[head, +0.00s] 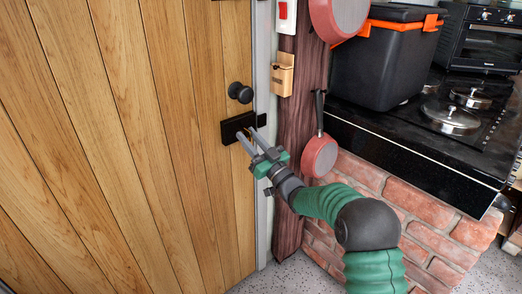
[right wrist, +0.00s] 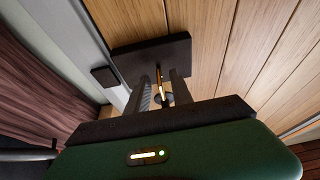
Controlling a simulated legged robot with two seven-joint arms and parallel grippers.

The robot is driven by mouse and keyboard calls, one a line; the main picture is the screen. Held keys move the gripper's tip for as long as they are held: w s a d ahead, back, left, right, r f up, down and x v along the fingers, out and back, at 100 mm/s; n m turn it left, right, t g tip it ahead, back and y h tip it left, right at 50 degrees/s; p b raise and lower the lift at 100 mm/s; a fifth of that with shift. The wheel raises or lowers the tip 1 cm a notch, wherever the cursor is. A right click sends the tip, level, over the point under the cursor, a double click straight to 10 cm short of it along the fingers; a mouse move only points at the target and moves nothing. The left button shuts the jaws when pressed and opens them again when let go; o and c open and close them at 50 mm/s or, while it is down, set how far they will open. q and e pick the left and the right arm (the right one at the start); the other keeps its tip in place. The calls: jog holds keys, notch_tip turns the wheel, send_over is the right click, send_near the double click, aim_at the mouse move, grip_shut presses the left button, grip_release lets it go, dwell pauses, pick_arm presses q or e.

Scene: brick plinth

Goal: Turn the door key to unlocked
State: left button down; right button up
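The wooden door (head: 150,120) carries a black lock plate (head: 231,128) below a round black knob (head: 240,92). My right gripper (head: 248,138) reaches up to this plate, with its fingertips close to it. In the right wrist view, the lock plate (right wrist: 130,60) lies beyond the two fingers. A thin, brass-coloured key (right wrist: 159,78) stands out from the plate between the fingers (right wrist: 162,86). A gap shows on each side of the key, so the gripper is open around it. In the head view the key is hidden or too small to see. My left gripper is out of view.
A dark red post (head: 297,120) stands right of the door, with a red pan (head: 319,156) hanging on it. A black hob (head: 440,125) with lidded pots sits on a brick plinth (head: 385,195). A black box (head: 380,65) stands on it.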

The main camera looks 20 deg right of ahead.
jog(key=p+v, duration=0.2)
jog(key=v, duration=1.4)
jog(key=shift+w+f, duration=0.15)
